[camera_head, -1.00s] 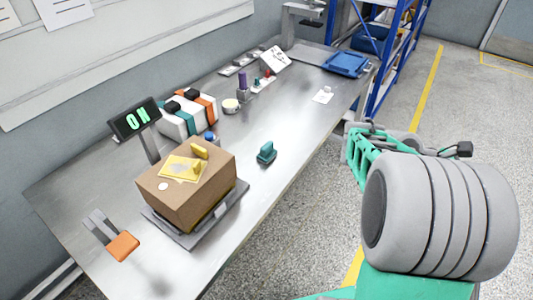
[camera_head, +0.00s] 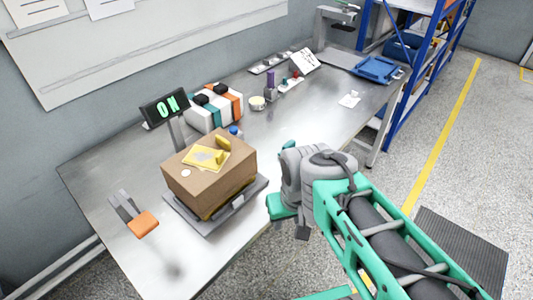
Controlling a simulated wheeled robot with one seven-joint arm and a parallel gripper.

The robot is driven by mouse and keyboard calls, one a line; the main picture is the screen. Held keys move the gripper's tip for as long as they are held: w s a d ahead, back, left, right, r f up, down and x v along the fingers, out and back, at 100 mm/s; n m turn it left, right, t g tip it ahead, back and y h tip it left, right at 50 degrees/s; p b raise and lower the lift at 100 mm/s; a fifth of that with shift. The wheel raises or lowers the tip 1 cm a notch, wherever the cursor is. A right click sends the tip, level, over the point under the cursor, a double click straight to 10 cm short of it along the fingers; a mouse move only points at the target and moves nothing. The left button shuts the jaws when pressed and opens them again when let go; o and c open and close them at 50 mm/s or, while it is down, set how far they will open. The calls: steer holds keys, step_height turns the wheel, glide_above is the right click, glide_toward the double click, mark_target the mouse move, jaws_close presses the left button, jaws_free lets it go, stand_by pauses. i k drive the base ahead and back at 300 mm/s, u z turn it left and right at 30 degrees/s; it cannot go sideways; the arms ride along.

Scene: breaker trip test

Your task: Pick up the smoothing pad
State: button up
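The smoothing pad appears to be the small teal handled piece (camera_head: 290,144) on the metal table, right of the cardboard box. Only a sliver of its top shows; my arm's grey joint hides the rest. My arm reaches in from the lower right and ends, as far as I see, in grey and green links over the table's front edge. My gripper's fingers cannot be made out, and I cannot tell how far they are from the pad.
The cardboard box (camera_head: 213,178), with yellow pieces on top, sits on a grey scale plate (camera_head: 240,205). An "OK" display (camera_head: 165,107), bottles (camera_head: 215,107), an orange-ended item (camera_head: 142,224) and a blue tray (camera_head: 377,69) are on the table.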

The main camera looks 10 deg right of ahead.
mark_target(291, 143)
steer(key=u, duration=4.55)
steer(key=k, duration=1.85)
steer(key=z, duration=0.7)
